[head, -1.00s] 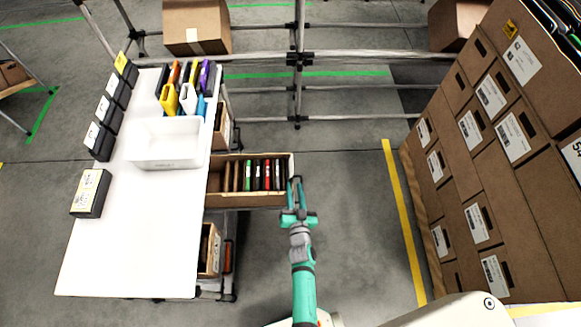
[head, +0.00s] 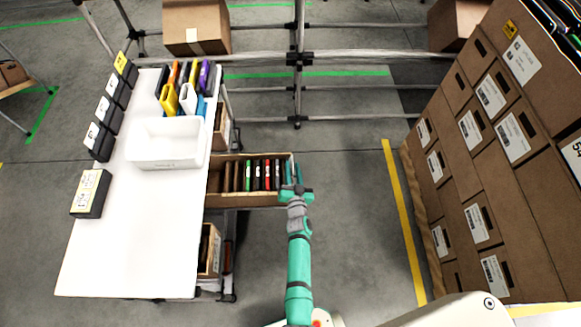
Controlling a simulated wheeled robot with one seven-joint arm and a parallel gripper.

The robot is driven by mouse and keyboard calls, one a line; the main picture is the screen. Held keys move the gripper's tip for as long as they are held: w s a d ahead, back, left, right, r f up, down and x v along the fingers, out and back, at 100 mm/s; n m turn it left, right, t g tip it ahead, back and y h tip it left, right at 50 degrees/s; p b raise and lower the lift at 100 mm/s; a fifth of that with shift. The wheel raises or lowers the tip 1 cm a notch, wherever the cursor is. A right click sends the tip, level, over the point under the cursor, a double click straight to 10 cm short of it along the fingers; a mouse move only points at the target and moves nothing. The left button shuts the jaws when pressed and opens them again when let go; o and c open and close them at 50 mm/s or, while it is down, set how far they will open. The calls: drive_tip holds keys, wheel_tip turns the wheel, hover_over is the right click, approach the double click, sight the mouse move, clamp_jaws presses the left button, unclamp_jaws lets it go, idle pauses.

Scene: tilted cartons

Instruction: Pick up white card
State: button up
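A carton (head: 222,201) stands open beside the white table, with a row of upright thin cards in it. The cards show green, black, red and dark edges, with a pale one (head: 262,174) among them that is too small to make out clearly. My gripper (head: 294,172) is at the right end of this carton, over its right wall, with its fingers pointing away toward the back. The fingers look apart, next to the dark card (head: 280,174) at the right end of the row. I cannot tell whether they touch it.
The white table (head: 130,250) holds a white tray (head: 165,160), several black boxes (head: 90,193) along its left edge and colourful holders (head: 187,92) at the back. A metal rack (head: 300,58) stands behind. Stacked cartons (head: 480,180) fill the right side. Floor between is clear.

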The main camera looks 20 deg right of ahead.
drive_tip(key=shift+x, duration=1.1)
drive_tip(key=shift+c, duration=0.4)
clamp_jaws()
drive_tip(key=shift+r, duration=0.15)
